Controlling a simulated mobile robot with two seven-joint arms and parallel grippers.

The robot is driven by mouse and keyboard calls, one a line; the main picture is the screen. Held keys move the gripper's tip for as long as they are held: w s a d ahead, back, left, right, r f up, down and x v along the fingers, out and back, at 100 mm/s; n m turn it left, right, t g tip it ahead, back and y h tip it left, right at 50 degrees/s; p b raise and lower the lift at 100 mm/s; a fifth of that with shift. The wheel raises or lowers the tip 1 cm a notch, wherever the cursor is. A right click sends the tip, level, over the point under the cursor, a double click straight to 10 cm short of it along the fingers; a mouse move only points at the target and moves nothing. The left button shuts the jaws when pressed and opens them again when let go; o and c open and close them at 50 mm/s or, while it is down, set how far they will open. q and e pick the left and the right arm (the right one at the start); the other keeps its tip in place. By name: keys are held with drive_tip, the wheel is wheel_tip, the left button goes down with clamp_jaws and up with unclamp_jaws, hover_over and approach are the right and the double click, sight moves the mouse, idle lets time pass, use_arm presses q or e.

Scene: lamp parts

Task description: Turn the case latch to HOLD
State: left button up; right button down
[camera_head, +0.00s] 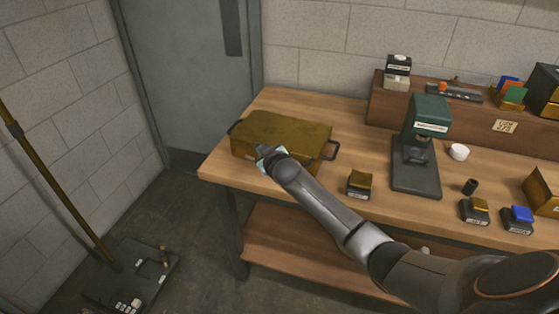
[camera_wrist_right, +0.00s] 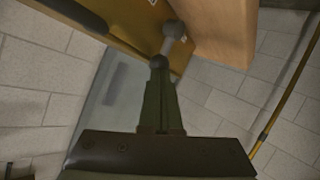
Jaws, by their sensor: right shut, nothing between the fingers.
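The case is a brass-coloured box (camera_head: 283,131) with dark end handles, lying closed on the left end of the workbench. My right gripper (camera_head: 266,153) is at its front side, and my arm hides part of that side. In the right wrist view the case (camera_wrist_right: 125,22) is at the top. A small grey rounded piece, seemingly the latch (camera_wrist_right: 174,30), stands out from it. My right gripper (camera_wrist_right: 159,62) is shut and empty, its tips just below that piece; I cannot tell whether they touch. Any HOLD marking is unreadable. My left gripper is not in view.
The wooden bench edge (camera_wrist_right: 225,35) is close beside the gripper. On the bench (camera_head: 350,110) are a green press-like device (camera_head: 428,125), a small brass-topped block (camera_head: 360,184) and several other small parts to the right. A grey door (camera_head: 190,75) stands behind.

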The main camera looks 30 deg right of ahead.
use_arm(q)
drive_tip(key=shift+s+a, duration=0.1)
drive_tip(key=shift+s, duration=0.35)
use_arm(e)
drive_tip(key=shift+w+a, duration=0.65)
drive_tip(key=shift+w, duration=0.3)
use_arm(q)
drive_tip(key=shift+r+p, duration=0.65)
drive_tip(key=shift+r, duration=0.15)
use_arm(e)
drive_tip(key=shift+r, duration=0.8)
